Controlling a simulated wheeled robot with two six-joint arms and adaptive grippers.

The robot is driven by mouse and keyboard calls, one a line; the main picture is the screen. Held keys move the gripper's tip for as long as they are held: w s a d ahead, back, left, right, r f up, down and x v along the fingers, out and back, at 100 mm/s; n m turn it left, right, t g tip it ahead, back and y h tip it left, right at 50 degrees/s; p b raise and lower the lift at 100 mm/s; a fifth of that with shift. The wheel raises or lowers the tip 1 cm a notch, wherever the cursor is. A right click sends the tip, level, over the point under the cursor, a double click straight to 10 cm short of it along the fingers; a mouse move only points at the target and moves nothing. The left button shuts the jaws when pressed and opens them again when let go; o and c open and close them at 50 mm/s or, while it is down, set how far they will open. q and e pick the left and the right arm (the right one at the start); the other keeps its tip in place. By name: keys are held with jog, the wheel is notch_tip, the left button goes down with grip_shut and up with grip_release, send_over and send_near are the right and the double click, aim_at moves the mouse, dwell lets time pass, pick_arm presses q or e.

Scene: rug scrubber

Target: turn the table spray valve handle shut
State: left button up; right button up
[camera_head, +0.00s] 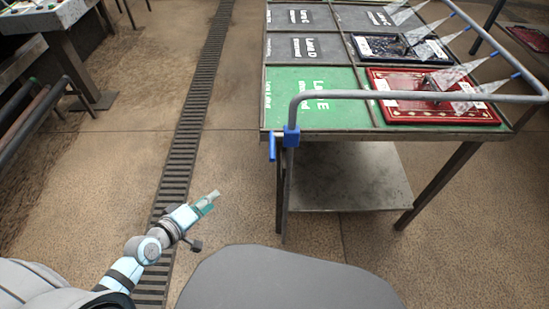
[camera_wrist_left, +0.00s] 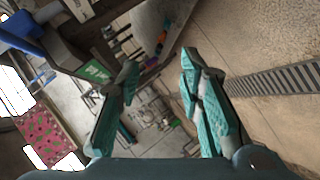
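The blue valve (camera_head: 291,136) sits on the grey spray pipe at the near left corner of the table (camera_head: 322,135). Its blue handle (camera_head: 272,147) hangs downward beside the pipe, on the left side. Water sprays from several nozzles on the pipe. My left gripper (camera_head: 208,197) is below and left of the handle, apart from it, over the floor. In the left wrist view the fingers (camera_wrist_left: 159,70) are spread with nothing between them. A blue part (camera_wrist_left: 22,35) shows there at upper left; I cannot tell whether it is the valve. My right gripper is not in view.
The table holds a red rug (camera_head: 431,114), a dark rug (camera_head: 385,46) and lane panels such as green Lane E (camera_head: 305,85). A lower shelf (camera_head: 350,190) is underneath. A floor drain grate (camera_head: 185,140) runs along open concrete left of the table.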

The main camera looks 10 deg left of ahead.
aim_at(272, 148)
pick_arm(q)
jog(key=w+d+r+t+h+b, duration=0.1)
jog(key=d+r+h, duration=0.25)
jog(key=r, duration=0.35)
jog(key=d+r+t+h, duration=0.1)
jog(key=d+r+h, duration=0.1)
jog(key=d+r, duration=0.4)
jog(key=shift+n, duration=0.4)
jog(key=x, duration=0.9)
jog(key=a+b+x, duration=0.1)
jog(key=x, duration=0.3)
jog(key=shift+w+d+r, duration=0.15)
jog(key=shift+w, duration=0.25)
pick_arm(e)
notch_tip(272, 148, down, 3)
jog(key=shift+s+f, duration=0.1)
pick_arm(q)
grip_shut()
